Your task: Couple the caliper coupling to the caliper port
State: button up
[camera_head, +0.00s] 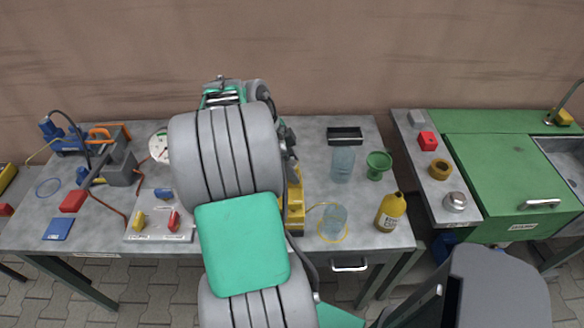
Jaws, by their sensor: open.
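A pale plate (150,236) with a yellow fitting (139,219), a red fitting (173,221) and a blue fitting (163,194) lies on the grey bench, left of my arm. A dark grey device (121,168) with an orange handle stands behind it, with dark and red hoses around it. I cannot tell which piece is the caliper coupling or the caliper port; either may be hidden behind my arm. My large grey and teal arm covers the middle of the bench. My gripper's fingers do not show.
A yellow part (294,205) shows just right of my arm.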

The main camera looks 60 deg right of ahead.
jog(key=v, duration=0.7)
jog(key=shift+w+r, duration=0.15)
jog(key=shift+r, duration=0.2)
jog(key=shift+a, duration=0.1)
jog(key=w+a+r+n+t+h, duration=0.15)
jog(key=w+a+n+t, duration=0.25)
jog(key=w+a+n, duration=0.85)
jog(key=a+f+n+t+y, duration=0.1)
jog(key=a+n+t+y, duration=0.2)
jog(key=a+n, duration=1.5)
jog(key=a, duration=0.6)
jog(key=shift+w+a+f, duration=0.2)
jog(key=shift+w+a, duration=0.05)
jog(key=shift+a, duration=0.1)
